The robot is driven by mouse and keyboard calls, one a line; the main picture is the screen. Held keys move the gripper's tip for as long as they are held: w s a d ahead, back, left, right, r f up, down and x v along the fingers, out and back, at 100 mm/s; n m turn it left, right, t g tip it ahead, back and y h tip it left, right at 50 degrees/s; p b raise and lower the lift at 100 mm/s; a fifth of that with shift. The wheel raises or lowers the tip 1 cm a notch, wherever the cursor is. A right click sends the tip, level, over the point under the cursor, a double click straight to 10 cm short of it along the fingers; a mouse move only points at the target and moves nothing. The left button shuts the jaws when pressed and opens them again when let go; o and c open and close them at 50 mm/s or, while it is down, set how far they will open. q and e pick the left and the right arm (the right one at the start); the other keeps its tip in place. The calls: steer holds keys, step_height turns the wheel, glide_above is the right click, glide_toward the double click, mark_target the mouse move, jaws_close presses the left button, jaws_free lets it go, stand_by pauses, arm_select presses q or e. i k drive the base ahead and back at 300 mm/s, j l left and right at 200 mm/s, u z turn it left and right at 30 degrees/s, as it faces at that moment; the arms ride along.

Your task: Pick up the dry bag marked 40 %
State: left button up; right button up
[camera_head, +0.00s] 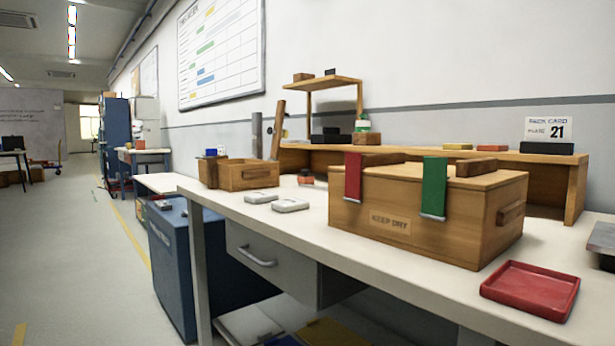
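Two small pale packs lie flat on the white workbench (400,268), left of the large wooden box: one pack (260,197) farther back and one pack (290,205) nearer. They look like the dry bags, but no percentage can be read on either. They lie close together with a small gap. The wooden box (385,249) is marked KEEP DRY. A red strap (353,177) and a green strap (434,186) hang over its front. Neither of my grippers is in view.
A red tray (530,289) lies at the bench's right front. A small open wooden crate (248,178) stands behind the packs. A wooden shelf (548,178) runs along the wall. The bench's front strip by the packs is clear.

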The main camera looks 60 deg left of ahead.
mark_target(287, 206)
steer(key=u, duration=1.45)
